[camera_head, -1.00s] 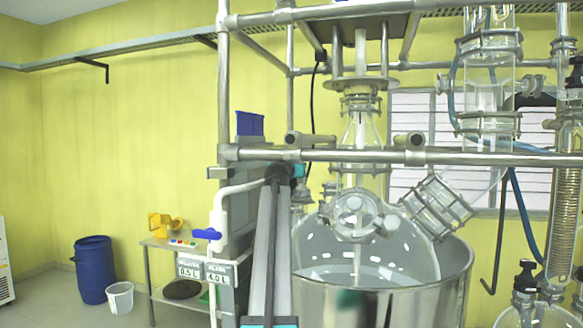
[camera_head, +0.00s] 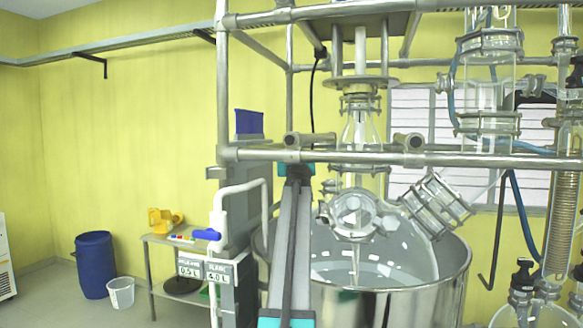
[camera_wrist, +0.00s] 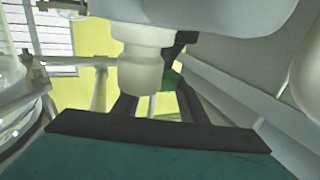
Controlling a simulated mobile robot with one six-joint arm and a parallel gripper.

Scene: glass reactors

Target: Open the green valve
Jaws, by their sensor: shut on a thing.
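In the wrist view, a small patch of green (camera_wrist: 169,81), which looks like part of the green valve's handle, shows behind a pale white fitting (camera_wrist: 140,72). Most of the handle is hidden by the fitting and a dark part beside it. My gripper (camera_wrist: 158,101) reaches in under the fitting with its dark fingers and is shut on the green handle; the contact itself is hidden. In the head view, my arm rises to the metal frame left of the reactor, and neither the gripper nor the green valve can be made out there.
A metal rail (camera_head: 450,158) crosses in front of the glass reactor and its steel vessel (camera_head: 405,300). A side table, a blue barrel (camera_head: 95,265) and a white bucket (camera_head: 120,292) stand further left.

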